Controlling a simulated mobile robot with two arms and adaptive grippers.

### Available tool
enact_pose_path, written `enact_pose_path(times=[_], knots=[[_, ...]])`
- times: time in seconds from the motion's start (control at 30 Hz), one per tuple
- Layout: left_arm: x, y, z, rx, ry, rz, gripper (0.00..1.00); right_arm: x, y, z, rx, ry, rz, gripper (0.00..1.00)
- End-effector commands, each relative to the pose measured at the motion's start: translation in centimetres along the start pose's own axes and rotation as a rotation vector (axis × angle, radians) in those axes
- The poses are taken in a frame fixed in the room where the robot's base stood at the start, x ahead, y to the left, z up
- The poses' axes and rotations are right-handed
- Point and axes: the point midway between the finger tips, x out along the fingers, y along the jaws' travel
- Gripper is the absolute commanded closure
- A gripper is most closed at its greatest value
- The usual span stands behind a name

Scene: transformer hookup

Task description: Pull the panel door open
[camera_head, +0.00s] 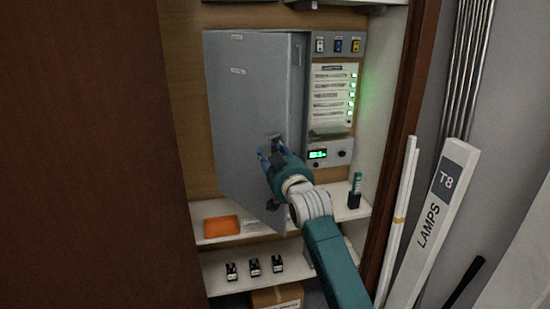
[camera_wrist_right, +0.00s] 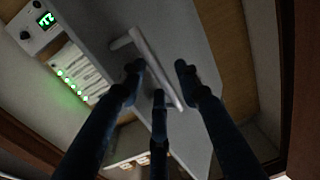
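The grey panel door (camera_head: 245,100) stands on the cabinet's left side in the head view. Its bottom edge slants down toward the right, so it looks partly open, swung toward me. My right gripper (camera_head: 269,152) is at the door's handle, low on the door's right side. In the right wrist view, the pale bar handle (camera_wrist_right: 155,65) runs between the dark fingers of the right gripper (camera_wrist_right: 158,72). The fingertips are spread apart around the bar, and I see no clear grip on it. My left gripper is not in view.
A control panel with green lights (camera_head: 333,95) is right of the door. A shelf below holds an orange item (camera_head: 221,226) and a teal-topped item (camera_head: 355,190). Small black blocks (camera_head: 254,267) stand lower. A brown door (camera_head: 85,150) fills the left; a lamps box (camera_head: 440,215) leans right.

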Motion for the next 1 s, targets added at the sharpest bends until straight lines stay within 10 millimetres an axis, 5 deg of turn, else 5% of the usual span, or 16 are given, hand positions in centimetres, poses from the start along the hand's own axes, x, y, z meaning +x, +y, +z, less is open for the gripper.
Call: enact_pose_path(times=[0.6,1.0], knots=[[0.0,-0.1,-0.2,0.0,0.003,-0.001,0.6,-10.1,0.2,0.1,0.0,-0.001,0.002,0.67],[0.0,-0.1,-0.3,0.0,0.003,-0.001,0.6,-12.0,0.2,0.1,0.0,-0.002,0.002,0.67]])
